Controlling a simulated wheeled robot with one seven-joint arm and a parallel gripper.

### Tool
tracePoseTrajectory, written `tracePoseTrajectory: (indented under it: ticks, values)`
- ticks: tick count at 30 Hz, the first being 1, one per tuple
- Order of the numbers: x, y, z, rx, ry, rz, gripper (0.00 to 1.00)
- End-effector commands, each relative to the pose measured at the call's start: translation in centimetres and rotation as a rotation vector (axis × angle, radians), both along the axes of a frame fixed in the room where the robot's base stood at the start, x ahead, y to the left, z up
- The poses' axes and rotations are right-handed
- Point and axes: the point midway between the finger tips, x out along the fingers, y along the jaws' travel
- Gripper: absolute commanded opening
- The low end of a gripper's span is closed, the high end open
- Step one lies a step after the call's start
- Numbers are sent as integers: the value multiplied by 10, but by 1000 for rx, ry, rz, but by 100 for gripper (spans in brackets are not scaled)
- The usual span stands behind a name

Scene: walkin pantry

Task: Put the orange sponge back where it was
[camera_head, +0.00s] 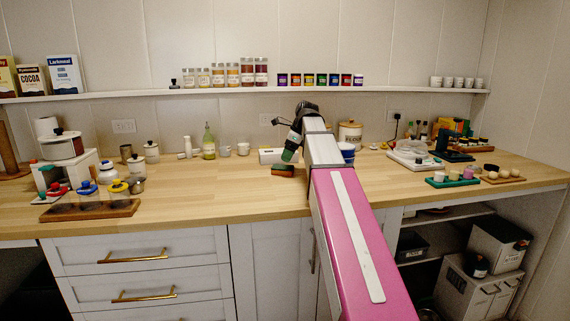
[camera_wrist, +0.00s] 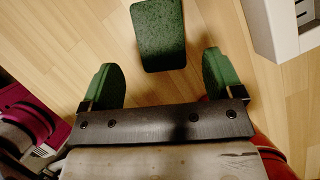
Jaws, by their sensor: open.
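The sponge (camera_head: 283,172) lies flat on the wooden counter, with a green top and an orange side showing in the head view. In the wrist view its green top (camera_wrist: 158,35) lies just beyond the gap between my fingers. My gripper (camera_wrist: 160,78) is open and empty, with green pads wide apart on either side of the sponge's line. In the head view my gripper (camera_head: 289,156) hangs just above and behind the sponge, partly hidden by my arm. The sponge's orange part is hidden in the wrist view.
A white box-like object (camera_head: 270,156) sits behind the sponge and shows at the upper right of the wrist view (camera_wrist: 266,35). A green bottle (camera_head: 209,146) and cups stand farther left. The counter left of the sponge is clear.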

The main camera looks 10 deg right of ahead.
Motion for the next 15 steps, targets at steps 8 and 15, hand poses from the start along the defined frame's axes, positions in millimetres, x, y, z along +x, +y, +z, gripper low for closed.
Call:
tracePoseTrajectory:
  ticks: [8,15]
  values:
    - [-6,-17,44,1,-1,0,86]
    - [-9,-22,57,0,0,0,86]
